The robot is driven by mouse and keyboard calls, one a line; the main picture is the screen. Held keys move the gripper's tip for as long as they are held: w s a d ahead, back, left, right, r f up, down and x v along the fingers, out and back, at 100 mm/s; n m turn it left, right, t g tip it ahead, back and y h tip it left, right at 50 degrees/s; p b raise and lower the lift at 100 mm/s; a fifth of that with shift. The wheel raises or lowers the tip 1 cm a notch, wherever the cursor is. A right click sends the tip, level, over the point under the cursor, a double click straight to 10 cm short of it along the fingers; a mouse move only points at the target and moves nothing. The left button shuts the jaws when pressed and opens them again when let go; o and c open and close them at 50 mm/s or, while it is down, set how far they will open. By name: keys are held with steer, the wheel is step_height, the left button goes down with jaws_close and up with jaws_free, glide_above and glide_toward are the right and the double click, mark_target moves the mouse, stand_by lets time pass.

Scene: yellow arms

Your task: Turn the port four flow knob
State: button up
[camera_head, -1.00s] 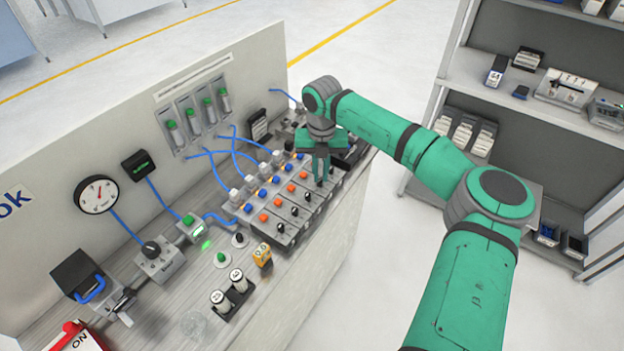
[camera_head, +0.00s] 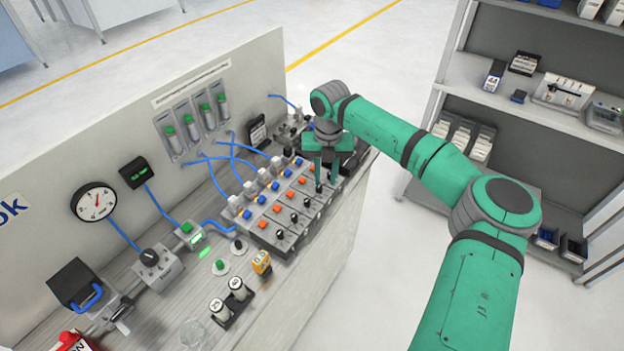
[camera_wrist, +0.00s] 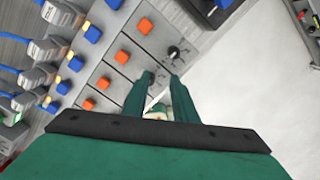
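The valve bank (camera_head: 285,237) is a row of grey modules with blue and orange buttons and a black flow knob at each front end. Port numbers are too small to read. My gripper (camera_head: 326,182) is over the far end of the row, fingers pointing down and apart. One black knob (camera_head: 307,203) shows clear of it on the near side. In the wrist view, my open gripper (camera_wrist: 162,80) has nothing visible held between its fingers. A black knob (camera_wrist: 173,52) shows just beyond the fingertips. Another knob is partly hidden by the left finger; contact cannot be told.
Blue tubes (camera_head: 230,150) run from the bank to the back panel. A shelf rack (camera_head: 515,120) stands at the right. The floor between is free.

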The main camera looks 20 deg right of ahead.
steer(key=shift+a, duration=0.85)
steer(key=shift+w+a+r, duration=0.1)
steer(key=shift+a+r, duration=0.1)
steer(key=shift+r, duration=0.7)
step_height(320, 180, up, 10)
steer(key=shift+r, duration=0.15)
steer(key=shift+r, duration=0.1)
step_height(320, 180, up, 11)
steer(key=shift+f, duration=0.2)
stand_by(0.5)
steer(key=shift+f, duration=0.15)
